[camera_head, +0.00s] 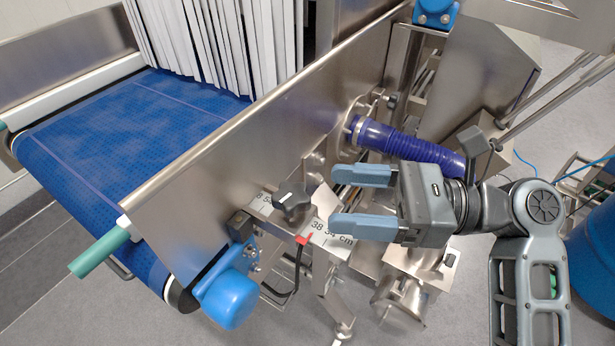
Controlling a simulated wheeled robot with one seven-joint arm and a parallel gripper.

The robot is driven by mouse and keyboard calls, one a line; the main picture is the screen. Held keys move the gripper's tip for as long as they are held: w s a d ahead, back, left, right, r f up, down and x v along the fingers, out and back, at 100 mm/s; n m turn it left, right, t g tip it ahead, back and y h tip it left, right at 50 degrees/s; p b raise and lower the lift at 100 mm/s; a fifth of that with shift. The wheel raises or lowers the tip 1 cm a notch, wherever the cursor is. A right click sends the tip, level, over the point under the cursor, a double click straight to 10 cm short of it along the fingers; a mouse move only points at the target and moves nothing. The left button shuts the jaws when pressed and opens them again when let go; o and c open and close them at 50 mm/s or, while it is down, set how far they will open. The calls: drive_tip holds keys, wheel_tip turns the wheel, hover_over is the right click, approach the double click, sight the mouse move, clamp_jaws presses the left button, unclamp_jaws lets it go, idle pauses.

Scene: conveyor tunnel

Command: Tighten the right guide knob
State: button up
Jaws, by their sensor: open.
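A black star-shaped guide knob (292,199) sits on a metal bracket at the near side of the conveyor, beside a scale strip (327,236) marked in cm with a red pointer (304,239). My gripper (347,200) is open and empty, with two blue-grey fingers pointing left. It is just right of the knob and apart from it in the picture. The gap in depth is hard to judge. How tight the knob is cannot be told.
The blue belt (130,130) runs under white strip curtains (195,40) behind a steel side wall (220,150). A purple hose (405,145) passes behind my gripper. A blue motor cap (230,298) and teal handle (98,252) stick out at the near end.

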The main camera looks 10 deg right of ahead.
sight(293, 193)
drive_tip(key=p+x, duration=0.1)
drive_tip(key=x, duration=0.6)
drive_tip(key=shift+a, duration=0.25)
drive_tip(key=shift+c, duration=0.5)
drive_tip(key=c, duration=0.9)
drive_tip(key=shift+o, duration=0.2)
